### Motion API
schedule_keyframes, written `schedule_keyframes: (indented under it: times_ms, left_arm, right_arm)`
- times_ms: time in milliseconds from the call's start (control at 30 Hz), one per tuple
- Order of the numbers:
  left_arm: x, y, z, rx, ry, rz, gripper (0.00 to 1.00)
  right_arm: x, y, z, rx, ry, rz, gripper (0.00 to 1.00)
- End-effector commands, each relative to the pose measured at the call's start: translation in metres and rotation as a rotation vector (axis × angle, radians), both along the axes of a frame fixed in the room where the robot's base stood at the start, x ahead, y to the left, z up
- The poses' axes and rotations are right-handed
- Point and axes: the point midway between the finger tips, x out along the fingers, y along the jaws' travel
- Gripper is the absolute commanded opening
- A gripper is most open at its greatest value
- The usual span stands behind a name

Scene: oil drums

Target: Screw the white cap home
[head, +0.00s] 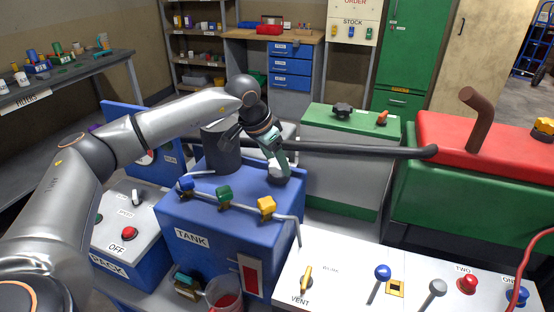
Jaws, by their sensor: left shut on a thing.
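The blue tank (187,239), marked TANK, stands in the middle of the head view. The white cap (275,172) is at the top right of the tank. My left gripper (276,163) comes down over the cap from above and is shut on it. The fingers cover part of the cap, and I cannot see its thread or whether it sits flush. My right gripper is not in view.
Blue, green and yellow valve knobs (224,195) line a pipe on the tank's front. A long dark bar (360,149) runs right from near the gripper. A white panel (340,280) with levers is at front right. A jug (224,295) stands below the tank.

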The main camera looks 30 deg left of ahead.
Motion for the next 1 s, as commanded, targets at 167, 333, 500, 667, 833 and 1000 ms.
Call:
schedule_keyframes:
  times_ms: [167,333,500,667,833,1000]
  left_arm:
    - [0.0003,0.0004,0.0007,0.0,-0.002,0.003,0.72]
    - [0.0001,0.0003,0.0004,0.001,-0.001,0.003,0.91]
    - [0.0001,0.0002,0.0004,0.001,0.0,0.003,0.96]
    - [0.0,-0.0003,0.0,0.0,0.0,0.015,0.96]
    - [-0.0003,-0.0023,-0.0003,0.001,0.001,0.153,0.96]
    - [-0.0001,-0.0034,0.0001,0.002,-0.001,0.334,0.96]
  right_arm:
    - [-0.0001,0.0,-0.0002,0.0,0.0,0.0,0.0]
    - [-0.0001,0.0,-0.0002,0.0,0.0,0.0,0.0]
    - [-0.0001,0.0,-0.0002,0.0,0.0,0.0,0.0]
    - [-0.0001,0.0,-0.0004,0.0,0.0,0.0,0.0]
    - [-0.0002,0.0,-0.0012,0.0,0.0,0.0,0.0]
    - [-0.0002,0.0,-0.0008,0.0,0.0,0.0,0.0]
